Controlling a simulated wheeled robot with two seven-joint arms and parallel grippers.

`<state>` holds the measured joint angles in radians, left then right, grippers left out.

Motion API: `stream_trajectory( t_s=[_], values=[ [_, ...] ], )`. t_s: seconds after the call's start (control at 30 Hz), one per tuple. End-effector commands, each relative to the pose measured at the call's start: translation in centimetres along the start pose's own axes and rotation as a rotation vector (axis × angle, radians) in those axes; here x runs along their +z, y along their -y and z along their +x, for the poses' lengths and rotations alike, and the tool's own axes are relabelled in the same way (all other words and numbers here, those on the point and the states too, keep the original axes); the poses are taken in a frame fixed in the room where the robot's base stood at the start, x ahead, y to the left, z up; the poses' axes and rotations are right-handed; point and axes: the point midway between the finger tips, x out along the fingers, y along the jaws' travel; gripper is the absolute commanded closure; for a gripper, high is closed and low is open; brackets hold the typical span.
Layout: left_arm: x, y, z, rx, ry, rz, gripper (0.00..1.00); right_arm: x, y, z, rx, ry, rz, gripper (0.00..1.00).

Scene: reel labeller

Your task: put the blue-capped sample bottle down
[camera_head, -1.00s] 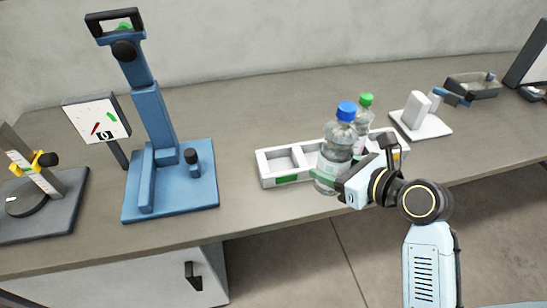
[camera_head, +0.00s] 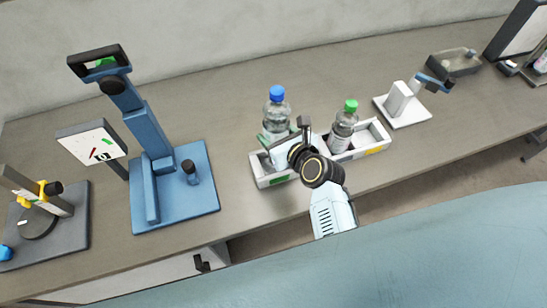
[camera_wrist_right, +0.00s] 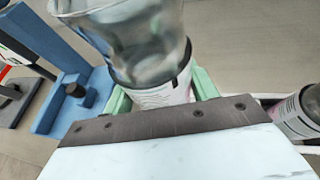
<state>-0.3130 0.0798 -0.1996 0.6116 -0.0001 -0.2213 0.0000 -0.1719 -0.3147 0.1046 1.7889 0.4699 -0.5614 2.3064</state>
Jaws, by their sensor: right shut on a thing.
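The blue-capped sample bottle (camera_head: 277,112) is clear and upright, at the left end of the white divided tray (camera_head: 263,181) in the head view. My right gripper (camera_head: 279,142) is shut on its lower part, with green fingers around the labelled body. The bottle's clear body and label also show in the wrist view (camera_wrist_right: 158,92). The gripper hides its base, so I cannot tell whether it touches the tray. A green-capped bottle (camera_head: 342,130) stands in the tray to the right. My left gripper is not in view.
A blue press-like stand (camera_head: 190,205) is left of the tray, with a dial panel (camera_head: 93,143) beside it. A small white device (camera_head: 402,108) and a grey bin (camera_head: 455,63) are to the right. The bench behind the tray is clear.

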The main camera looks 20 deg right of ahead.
Motion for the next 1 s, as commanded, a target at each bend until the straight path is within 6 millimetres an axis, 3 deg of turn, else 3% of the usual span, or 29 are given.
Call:
stream_trajectory(
  t_s=[0.1, 0.23, 0.4, 0.8, 1.0],
  values=[
    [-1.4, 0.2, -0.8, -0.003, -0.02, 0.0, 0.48, 0.2, -0.6, 0.2, -0.011, 0.002, -0.001, 0.82],
    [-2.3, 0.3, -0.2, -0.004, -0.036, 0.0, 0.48, -1.9, -0.7, 1.1, -0.013, -0.002, -0.007, 0.82],
    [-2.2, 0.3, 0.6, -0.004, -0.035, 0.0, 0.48, -4.6, -0.6, 2.2, -0.014, 0.0, -0.007, 0.82],
    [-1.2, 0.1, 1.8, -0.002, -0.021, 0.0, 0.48, -8.7, -0.6, 3.9, -0.014, 0.001, -0.006, 0.82],
    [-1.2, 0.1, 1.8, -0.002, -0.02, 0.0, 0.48, -9.0, -0.6, 4.0, -0.015, 0.003, -0.001, 0.82]
  ],
)
